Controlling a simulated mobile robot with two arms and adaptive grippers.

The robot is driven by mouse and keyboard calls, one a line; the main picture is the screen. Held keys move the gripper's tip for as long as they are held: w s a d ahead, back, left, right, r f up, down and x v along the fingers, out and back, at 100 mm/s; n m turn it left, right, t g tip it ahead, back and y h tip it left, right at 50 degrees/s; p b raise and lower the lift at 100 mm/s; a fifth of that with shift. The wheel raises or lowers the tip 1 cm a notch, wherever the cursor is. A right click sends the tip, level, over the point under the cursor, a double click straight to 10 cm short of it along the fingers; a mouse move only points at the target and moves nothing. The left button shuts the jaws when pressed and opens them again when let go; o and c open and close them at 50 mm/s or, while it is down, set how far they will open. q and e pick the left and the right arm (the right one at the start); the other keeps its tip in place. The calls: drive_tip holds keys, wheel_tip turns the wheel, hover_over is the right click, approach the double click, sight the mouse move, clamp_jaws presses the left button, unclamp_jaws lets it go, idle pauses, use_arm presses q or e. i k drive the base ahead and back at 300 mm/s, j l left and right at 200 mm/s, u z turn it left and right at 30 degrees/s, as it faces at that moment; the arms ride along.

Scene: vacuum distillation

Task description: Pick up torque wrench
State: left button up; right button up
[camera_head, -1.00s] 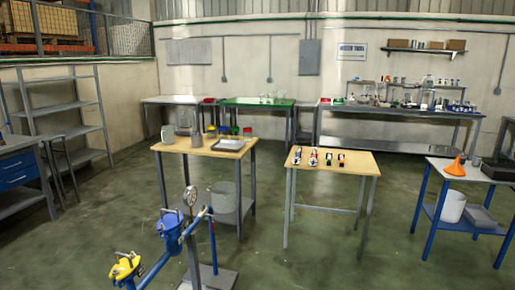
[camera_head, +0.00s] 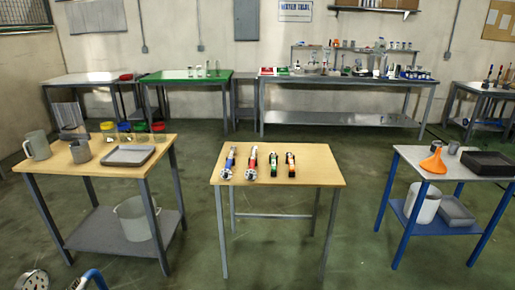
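Several small hand tools lie in a row on the middle wooden table (camera_head: 310,178). From left to right they are a blue tool with a silver head (camera_head: 228,162), a red tool with a silver head (camera_head: 252,162), a black and green tool (camera_head: 272,164) and a black and orange tool (camera_head: 291,164). They are too small to tell which is the torque wrench.
A left wooden table (camera_head: 115,172) holds a grey tray (camera_head: 128,155), jugs and jars. Floor between tables is clear.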

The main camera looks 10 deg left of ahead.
sight(230, 160)
drive_tip(key=i+j+z, duration=0.4)
drive_tip(key=i, duration=0.15)
drive_tip(key=i+j+z, duration=0.4)
drive_tip(key=i, duration=0.15)
